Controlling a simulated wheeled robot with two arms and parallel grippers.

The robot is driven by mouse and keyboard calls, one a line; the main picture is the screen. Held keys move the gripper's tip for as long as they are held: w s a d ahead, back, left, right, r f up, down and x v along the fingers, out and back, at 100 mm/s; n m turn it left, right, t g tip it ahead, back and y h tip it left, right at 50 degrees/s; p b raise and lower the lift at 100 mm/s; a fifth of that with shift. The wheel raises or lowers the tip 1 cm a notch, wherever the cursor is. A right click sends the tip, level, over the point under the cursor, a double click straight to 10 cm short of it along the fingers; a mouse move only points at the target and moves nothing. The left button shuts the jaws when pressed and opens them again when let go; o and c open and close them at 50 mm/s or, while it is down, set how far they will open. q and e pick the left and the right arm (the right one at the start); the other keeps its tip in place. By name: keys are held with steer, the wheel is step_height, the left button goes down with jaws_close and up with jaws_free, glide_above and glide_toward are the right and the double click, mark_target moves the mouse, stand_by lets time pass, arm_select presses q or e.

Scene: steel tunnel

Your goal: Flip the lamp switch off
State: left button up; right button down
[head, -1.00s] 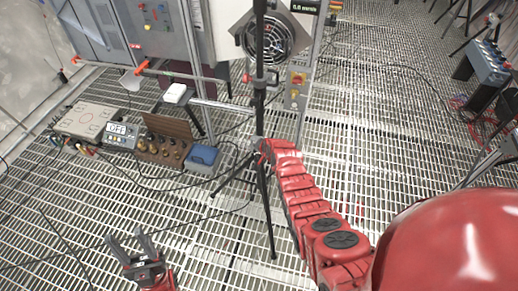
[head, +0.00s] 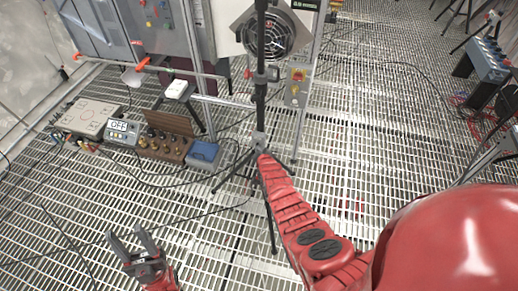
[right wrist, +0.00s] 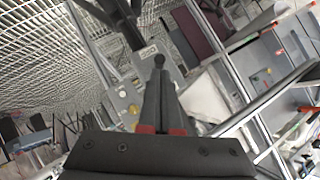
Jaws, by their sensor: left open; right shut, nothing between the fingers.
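A grey switch box with a yellow and red switch (head: 298,75) is fixed to the metal frame, right of the round black grille. I cannot tell for sure that this is the lamp switch, or its position. A grey box with a yellow knob (right wrist: 133,109) shows in the right wrist view, left of the fingers. My right gripper (right wrist: 159,63) is shut and empty, its tips overlapping that box in the picture; contact cannot be told. In the head view my right arm reaches up to the black stand, and its fingers are not clearly seen. My left gripper (head: 127,234) is open and empty above the grating.
Open grating lies right of the frame.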

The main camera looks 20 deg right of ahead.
steer(key=shift+d+f, duration=0.1)
steer(key=shift+r+p, duration=0.85)
steer(key=shift+p, duration=0.05)
